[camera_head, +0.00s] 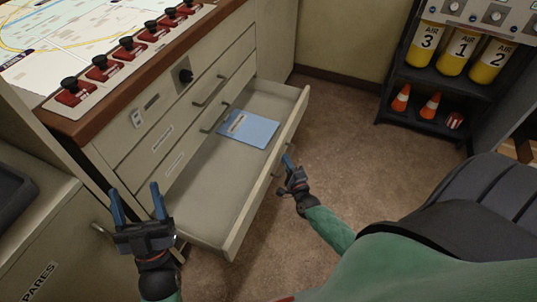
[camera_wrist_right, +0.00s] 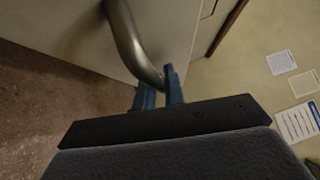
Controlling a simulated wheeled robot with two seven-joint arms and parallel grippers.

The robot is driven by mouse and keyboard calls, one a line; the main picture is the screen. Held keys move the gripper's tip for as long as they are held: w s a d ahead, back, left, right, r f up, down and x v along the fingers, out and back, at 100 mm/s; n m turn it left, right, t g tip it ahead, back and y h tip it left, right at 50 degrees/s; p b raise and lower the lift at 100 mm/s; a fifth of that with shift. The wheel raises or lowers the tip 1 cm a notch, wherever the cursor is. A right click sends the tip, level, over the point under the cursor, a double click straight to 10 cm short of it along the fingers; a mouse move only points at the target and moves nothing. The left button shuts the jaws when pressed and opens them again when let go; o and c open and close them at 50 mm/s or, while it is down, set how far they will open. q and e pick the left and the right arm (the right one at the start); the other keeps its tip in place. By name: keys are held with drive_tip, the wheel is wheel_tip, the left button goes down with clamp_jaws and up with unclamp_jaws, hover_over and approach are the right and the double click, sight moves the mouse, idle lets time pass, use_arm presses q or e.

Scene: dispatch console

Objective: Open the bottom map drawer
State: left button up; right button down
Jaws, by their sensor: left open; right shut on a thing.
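The bottom map drawer (camera_head: 215,205) is pulled well out of the cream console in the head view, with its inside showing. A blue folder (camera_head: 249,130) lies in it toward the back. My right gripper (camera_head: 288,163) is at the outer side of the drawer front. In the right wrist view, its blue fingers (camera_wrist_right: 160,92) are shut on the curved metal drawer handle (camera_wrist_right: 131,40). My left gripper (camera_head: 138,204) is open and empty, left of the drawer's near corner.
Two closed drawers with handles (camera_head: 208,91) sit above the open one. A cabinet marked "SPARES" (camera_head: 55,250) stands at the lower left. A black shelf (camera_head: 430,85) with yellow air cylinders and cones is at the back right. A dark chair (camera_head: 470,210) stands at the right. Carpet (camera_head: 335,130) is clear between.

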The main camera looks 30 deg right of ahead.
use_arm(q)
drive_tip(key=shift+g+y, duration=0.3)
drive_tip(key=shift+g, duration=0.6)
drive_tip(key=shift+w+d+f, duration=0.1)
drive_tip(key=shift+w+f, duration=0.2)
drive_tip(key=shift+f, duration=0.4)
drive_tip(key=shift+w+d+f, duration=0.15)
drive_tip(key=shift+w+f, duration=0.15)
drive_tip(key=shift+f, duration=0.35)
drive_tip(key=shift+w+d+f, duration=0.1)
drive_tip(key=shift+w+f, duration=0.2)
drive_tip(key=shift+f, duration=0.4)
use_arm(e)
drive_tip(key=s+d, duration=0.4)
drive_tip(key=s, duration=0.1)
drive_tip(key=shift+s, duration=0.2)
drive_tip(key=c, duration=1.5)
unclamp_jaws()
use_arm(q)
drive_tip(key=shift+r, duration=0.1)
